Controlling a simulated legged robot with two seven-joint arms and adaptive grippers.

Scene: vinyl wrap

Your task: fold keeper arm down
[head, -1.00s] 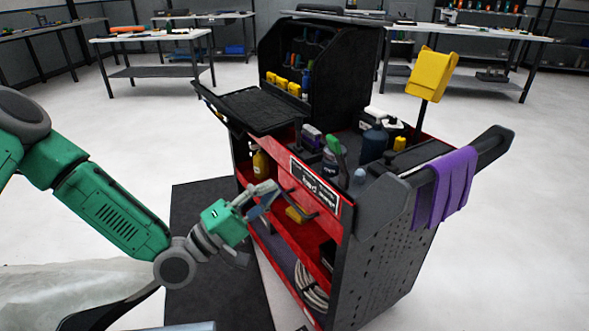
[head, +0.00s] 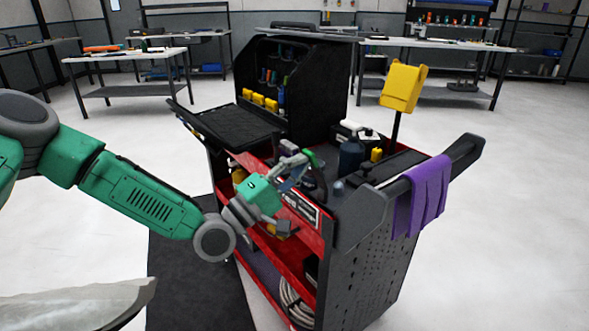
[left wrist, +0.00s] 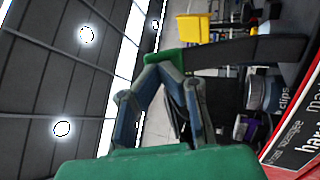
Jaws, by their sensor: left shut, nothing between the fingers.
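A dark bar with a green end, which looks like the keeper arm (head: 314,160), stands raised at the front edge of the tool cart (head: 365,265). In the left wrist view the dark bar (left wrist: 278,49) comes in from the right, and its green end lies at the fingertips. My left gripper (head: 294,166) is shut and empty at the cart's front edge, beside the green end. Its fingers also show in the left wrist view (left wrist: 164,76). I cannot tell whether they touch the bar. The bar's base is partly hidden by my gripper. My right gripper is not in view.
The cart's top holds a dark bottle (head: 351,155) and several small containers. A yellow box on a post (head: 403,88) and a purple cloth (head: 422,195) are at its right. An open black tray (head: 232,128) juts out left. Floor is free to the right.

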